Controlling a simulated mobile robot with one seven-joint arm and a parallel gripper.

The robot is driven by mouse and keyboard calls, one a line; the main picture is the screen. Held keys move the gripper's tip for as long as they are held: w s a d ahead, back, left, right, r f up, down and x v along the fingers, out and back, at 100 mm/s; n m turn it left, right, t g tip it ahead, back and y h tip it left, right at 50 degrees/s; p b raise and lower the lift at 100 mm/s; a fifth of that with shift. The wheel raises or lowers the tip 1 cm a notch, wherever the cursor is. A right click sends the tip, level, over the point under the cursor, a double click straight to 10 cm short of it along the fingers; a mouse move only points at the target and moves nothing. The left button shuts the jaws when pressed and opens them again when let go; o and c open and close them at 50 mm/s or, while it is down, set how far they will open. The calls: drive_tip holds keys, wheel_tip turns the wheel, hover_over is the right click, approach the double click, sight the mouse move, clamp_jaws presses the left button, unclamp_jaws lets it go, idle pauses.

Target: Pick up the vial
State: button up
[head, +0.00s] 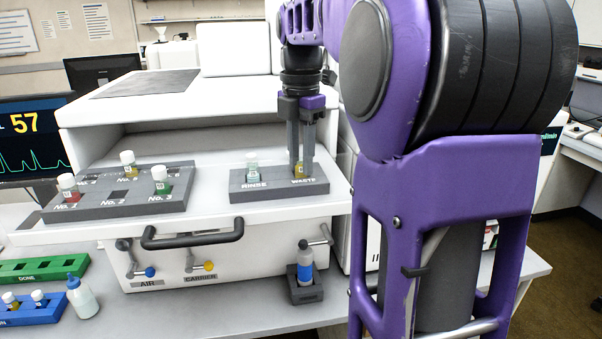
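My gripper (301,168) points straight down at the waste slot of the small grey rack (280,188) on the white shelf. Its two fingers stand on either side of a yellowish vial (301,171) in that slot. The vial is largely hidden by the fingers, and I cannot tell whether they press on it. A pale greenish vial (252,167) with a white cap stands in the rinse slot to the left. The larger grey rack (120,205) holds a red vial (70,188), a yellow vial (128,164) and a green vial (161,181), all white-capped.
The white instrument housing (180,95) rises behind the racks. A dark handle (193,238) juts out below the shelf. A blue-labelled bottle (305,262) stands in a dark holder below. A green rack (42,268), a blue rack (35,313) with vials and a squeeze bottle (82,298) are at lower left.

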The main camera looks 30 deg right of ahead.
clamp_jaws()
drive_tip(key=shift+r+p, duration=1.4)
drive_tip(key=shift+r, duration=7.05)
wheel_tip(320, 180, down, 7)
